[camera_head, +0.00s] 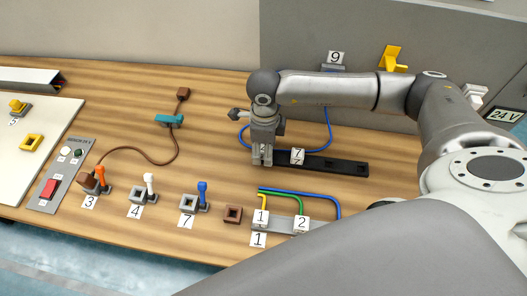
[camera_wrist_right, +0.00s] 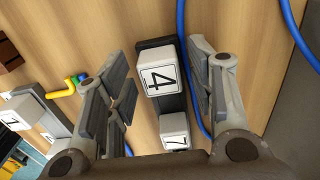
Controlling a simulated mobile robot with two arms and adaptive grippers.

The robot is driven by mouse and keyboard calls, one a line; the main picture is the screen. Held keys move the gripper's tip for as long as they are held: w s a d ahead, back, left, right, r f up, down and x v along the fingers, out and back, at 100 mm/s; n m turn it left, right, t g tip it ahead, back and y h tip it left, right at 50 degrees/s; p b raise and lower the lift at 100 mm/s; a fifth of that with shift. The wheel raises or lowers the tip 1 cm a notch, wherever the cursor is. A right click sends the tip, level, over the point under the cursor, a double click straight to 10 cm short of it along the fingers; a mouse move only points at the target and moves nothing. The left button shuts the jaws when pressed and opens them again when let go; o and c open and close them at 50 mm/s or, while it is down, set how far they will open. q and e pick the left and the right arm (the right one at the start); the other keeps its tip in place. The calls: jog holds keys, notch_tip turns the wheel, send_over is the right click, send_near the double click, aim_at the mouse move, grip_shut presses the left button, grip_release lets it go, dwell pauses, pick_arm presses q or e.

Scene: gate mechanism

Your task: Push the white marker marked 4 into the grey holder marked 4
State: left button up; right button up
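The white marker marked 4 (camera_wrist_right: 159,78) sits at the end of the black rail (camera_head: 340,165), seen in the right wrist view. My right gripper (camera_wrist_right: 158,55) is open, with one finger on each side of this marker; gaps show between the marker and the fingers. In the head view the right gripper (camera_head: 262,160) points down at the rail's left end and mostly hides the marker. The grey holder (camera_head: 137,195), a square socket with a label 4 (camera_head: 136,212) in front, stands at the front left of the table. My left gripper is not in view.
A white marker 7 (camera_head: 298,156) sits on the rail beside marker 4. A white lever (camera_head: 150,182) stands beside the holder. Blue cable (camera_head: 328,125) runs behind the rail. Another holder (camera_head: 188,203) with a blue lever stands to the right. Bare wood lies between rail and holders.

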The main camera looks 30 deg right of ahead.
jog(key=c, duration=0.9)
jog(key=shift+c, duration=0.2)
jog(key=shift+r, duration=0.35)
jog(key=shift+r+p, duration=1.5)
jog(key=shift+r, duration=1)
